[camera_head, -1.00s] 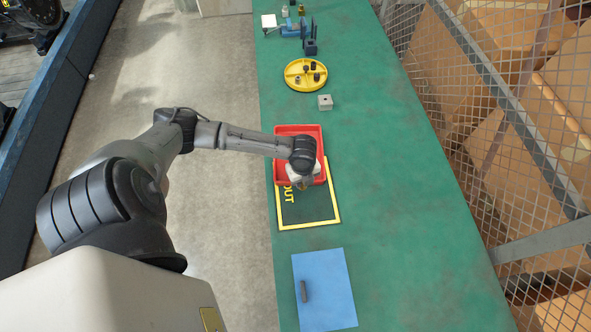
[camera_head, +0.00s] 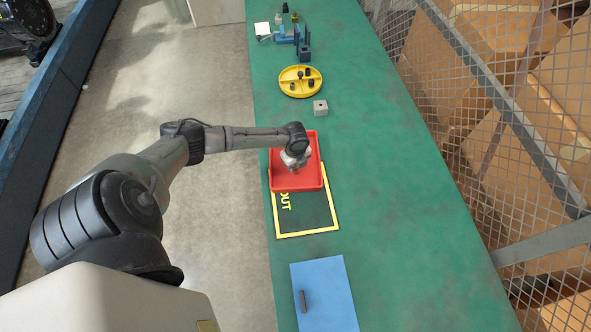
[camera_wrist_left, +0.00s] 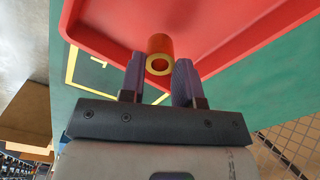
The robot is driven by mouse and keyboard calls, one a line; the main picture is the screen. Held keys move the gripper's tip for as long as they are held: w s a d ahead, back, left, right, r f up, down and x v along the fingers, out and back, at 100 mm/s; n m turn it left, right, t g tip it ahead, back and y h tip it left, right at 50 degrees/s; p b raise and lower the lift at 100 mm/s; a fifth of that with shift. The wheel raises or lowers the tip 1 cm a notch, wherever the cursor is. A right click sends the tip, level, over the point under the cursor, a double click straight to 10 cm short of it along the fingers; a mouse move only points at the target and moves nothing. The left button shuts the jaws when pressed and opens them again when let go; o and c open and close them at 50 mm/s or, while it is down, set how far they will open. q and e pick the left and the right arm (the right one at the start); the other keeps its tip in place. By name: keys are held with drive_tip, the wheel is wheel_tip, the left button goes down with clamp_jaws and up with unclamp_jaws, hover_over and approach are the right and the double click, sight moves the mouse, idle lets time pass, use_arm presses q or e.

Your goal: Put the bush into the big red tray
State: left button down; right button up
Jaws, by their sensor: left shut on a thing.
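The bush (camera_wrist_left: 160,56), a short copper-coloured tube with a brass-coloured end ring, is between the fingers of my left gripper (camera_wrist_left: 159,80) in the left wrist view. The gripper is shut on it. The big red tray (camera_head: 313,183) lies on the green bench, partly over the yellow-bordered black OUT mat (camera_head: 307,214). In the head view my left gripper (camera_head: 295,168) is over the inside of the tray; the bush is too small to make out clearly there. The tray (camera_wrist_left: 240,35) fills the upper part of the wrist view, beyond the bush. My right gripper is not in view.
A blue mat (camera_head: 325,296) with a dark rod (camera_head: 303,301) lies at the near end. Wire mesh (camera_head: 500,110) borders the right side.

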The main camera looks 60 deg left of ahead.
use_arm(q)
drive_tip(key=shift+w+a+f, duration=0.1)
drive_tip(key=shift+a+f, duration=0.05)
drive_tip(key=shift+f, duration=0.2)
wheel_tip(320, 180, down, 3)
drive_tip(key=shift+f+b, duration=0.2)
drive_tip(key=shift+b, duration=0.15)
drive_tip(key=shift+f, duration=0.1)
drive_tip(key=shift+f, duration=0.1)
drive_tip(key=c, duration=0.8)
unclamp_jaws()
